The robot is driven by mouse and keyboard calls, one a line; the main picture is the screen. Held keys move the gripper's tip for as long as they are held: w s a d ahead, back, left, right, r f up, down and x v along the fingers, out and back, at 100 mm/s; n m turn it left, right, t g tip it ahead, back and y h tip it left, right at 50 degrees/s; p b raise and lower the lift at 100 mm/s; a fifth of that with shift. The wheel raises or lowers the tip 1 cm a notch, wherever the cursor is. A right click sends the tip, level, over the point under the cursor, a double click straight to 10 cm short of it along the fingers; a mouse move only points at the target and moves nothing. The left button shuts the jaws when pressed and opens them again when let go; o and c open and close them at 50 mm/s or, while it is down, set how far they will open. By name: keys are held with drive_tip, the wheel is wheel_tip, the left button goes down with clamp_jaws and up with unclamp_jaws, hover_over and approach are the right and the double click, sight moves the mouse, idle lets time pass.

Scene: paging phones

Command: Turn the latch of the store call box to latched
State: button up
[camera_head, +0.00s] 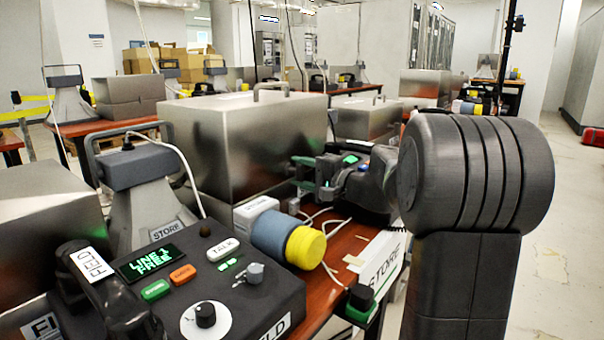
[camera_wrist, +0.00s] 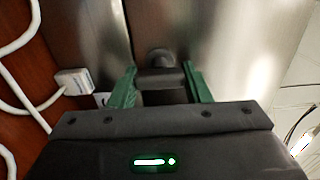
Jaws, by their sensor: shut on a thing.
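The store call box looks to be the large brushed-steel box (camera_head: 240,140) with a handle on top, on the red-brown table. In the wrist view its steel face (camera_wrist: 235,45) fills the top, with a dark vertical seam. The latch (camera_wrist: 160,60), a dark rounded knob with a block below it, sits at that seam. My gripper (camera_head: 301,173) is at the box's right side. In the wrist view its green fingers (camera_wrist: 160,72) stand on both sides of the latch block, shut on it. I cannot tell whether the latch is turned to latched; in the head view it is hidden.
A "FIELD" desk phone (camera_head: 185,285) stands in front, with a grey horn stand (camera_head: 145,190) labelled "STORE" behind it. A blue-yellow cylinder (camera_head: 290,243) lies near my gripper. White cables (camera_wrist: 22,95) run over the table beside it.

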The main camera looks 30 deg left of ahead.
drive_tip(key=shift+f, duration=0.1)
drive_tip(key=o, duration=1)
drive_tip(key=s+d+p, duration=0.1)
drive_tip(key=d+p, duration=0.2)
drive_tip(key=d, duration=1)
drive_tip(key=shift+d, duration=0.4)
drive_tip(key=shift+a, duration=0.1)
drive_tip(key=a+b, duration=0.1)
drive_tip(key=a, duration=0.3)
drive_tip(key=a+b, duration=0.1)
drive_tip(key=a, duration=0.4)
drive_tip(key=w+a+b, duration=0.1)
drive_tip(key=a, duration=0.3)
drive_tip(key=shift+a, duration=0.35)
drive_tip(key=shift+d, duration=0.2)
